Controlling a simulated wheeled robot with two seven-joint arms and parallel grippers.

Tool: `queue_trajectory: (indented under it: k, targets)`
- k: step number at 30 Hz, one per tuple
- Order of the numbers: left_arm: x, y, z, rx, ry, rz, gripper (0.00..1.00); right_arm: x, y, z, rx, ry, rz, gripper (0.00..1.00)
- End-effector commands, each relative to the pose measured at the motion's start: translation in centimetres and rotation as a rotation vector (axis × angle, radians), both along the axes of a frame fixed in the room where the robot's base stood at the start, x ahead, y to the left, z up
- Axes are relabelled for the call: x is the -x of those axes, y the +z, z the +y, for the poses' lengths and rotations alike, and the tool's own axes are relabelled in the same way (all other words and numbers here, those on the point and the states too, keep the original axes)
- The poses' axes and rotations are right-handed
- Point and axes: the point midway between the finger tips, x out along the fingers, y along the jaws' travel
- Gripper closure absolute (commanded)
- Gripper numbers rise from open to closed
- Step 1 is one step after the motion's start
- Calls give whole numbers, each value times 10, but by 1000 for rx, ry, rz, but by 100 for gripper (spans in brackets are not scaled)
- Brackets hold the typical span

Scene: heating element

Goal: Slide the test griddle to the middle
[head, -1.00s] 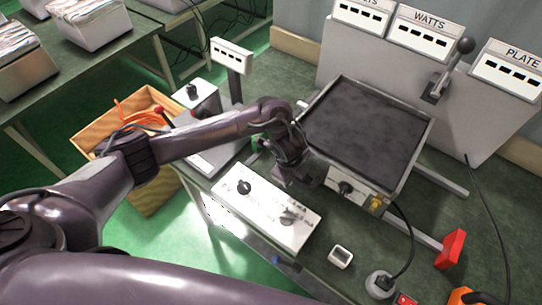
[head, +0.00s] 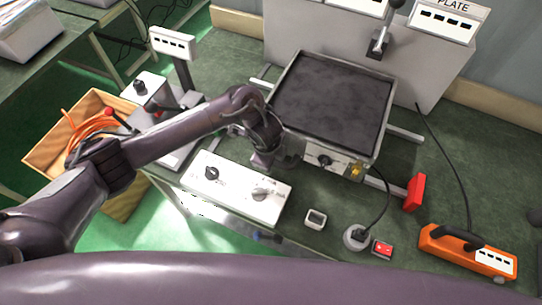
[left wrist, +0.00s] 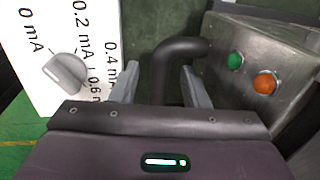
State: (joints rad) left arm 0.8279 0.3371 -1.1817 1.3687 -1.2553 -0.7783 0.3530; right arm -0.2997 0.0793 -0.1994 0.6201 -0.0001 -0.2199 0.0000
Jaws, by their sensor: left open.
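The test griddle (head: 335,100) is a dark square plate in a metal frame on the bench, with a front panel (head: 325,162) bearing a knob. Pale rails (head: 403,133) stick out to its right. My left gripper (head: 268,158) is at its front left corner, pointing down; the arm hides part of that corner. In the left wrist view, the open fingers of my left gripper (left wrist: 160,88) stand on either side of a dark curved handle (left wrist: 172,75). The handle bends right toward a metal box with green and orange lights. Contact cannot be told. My right gripper is out of view.
A white control box (head: 235,190) with knobs lies in front of the gripper. A red block (head: 415,193) stands at the front rail's right end.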

Motion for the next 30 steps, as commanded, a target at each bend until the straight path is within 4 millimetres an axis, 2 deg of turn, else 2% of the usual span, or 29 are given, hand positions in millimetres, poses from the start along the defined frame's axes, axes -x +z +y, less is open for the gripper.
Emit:
queue_trajectory:
  k: [5,12,15,19,30]
  targets:
    - [2,12,0,3,0,-1,59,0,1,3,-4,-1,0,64]
    - [9,53,3,2,-3,-4,59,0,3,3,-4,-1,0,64]
    - [11,70,5,-2,-2,-5,59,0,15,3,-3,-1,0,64]
    - [13,77,6,-1,-1,-3,59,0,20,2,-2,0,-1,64]
    - [14,76,5,0,1,0,59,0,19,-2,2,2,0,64]
